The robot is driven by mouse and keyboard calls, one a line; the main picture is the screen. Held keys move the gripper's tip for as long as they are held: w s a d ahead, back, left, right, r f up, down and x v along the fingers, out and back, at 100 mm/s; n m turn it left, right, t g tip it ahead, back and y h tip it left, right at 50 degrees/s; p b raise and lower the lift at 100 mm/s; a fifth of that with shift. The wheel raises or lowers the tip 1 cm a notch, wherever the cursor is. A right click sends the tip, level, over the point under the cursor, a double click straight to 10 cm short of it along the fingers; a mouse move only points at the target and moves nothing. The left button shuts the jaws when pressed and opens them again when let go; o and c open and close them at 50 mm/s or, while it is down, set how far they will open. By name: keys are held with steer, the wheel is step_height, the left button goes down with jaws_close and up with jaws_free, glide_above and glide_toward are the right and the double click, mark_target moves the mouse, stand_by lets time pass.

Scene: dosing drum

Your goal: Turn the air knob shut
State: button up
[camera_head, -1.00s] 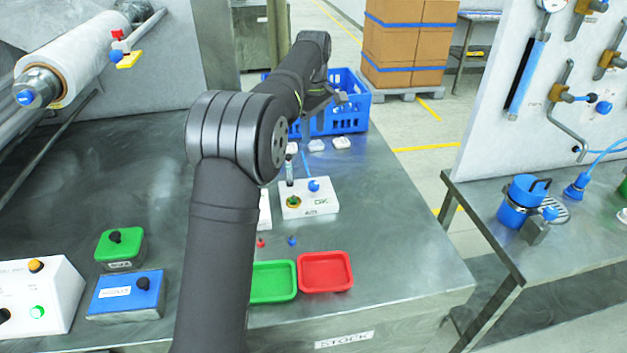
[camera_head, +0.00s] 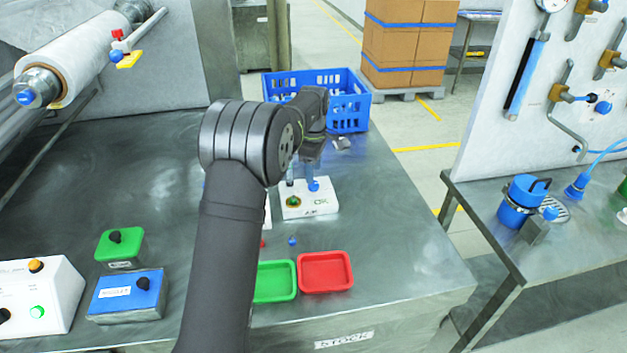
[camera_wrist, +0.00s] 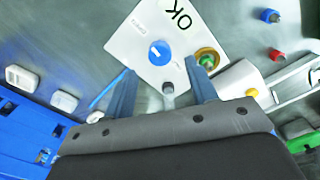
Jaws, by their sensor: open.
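A white box (camera_head: 322,208) marked OK sits on the steel bench; it also shows in the wrist view (camera_wrist: 135,40). On it is a blue knob (camera_head: 314,186) with a white pointer line, seen in the wrist view (camera_wrist: 159,53). I take this as the air knob, as its small label is hard to read. My gripper (camera_wrist: 160,70) is open, fingers pointing down over the box. The knob appears just beyond the gap between the fingertips, not gripped. A brass and green fitting (camera_wrist: 207,58) sits near the right finger, and a small dark cylinder (camera_wrist: 168,88) shows between the fingers.
A blue crate (camera_head: 347,108) stands behind. Small white pieces (camera_wrist: 64,101) lie near it. Green (camera_head: 275,281) and red (camera_head: 325,272) trays lie in front, with small blue (camera_wrist: 270,15) and red (camera_wrist: 277,55) pieces between box and trays.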

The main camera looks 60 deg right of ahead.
mark_target(314, 187)
steer(key=shift+f, duration=2.25)
steer(key=shift+c, duration=0.2)
steer(key=c, duration=0.9)
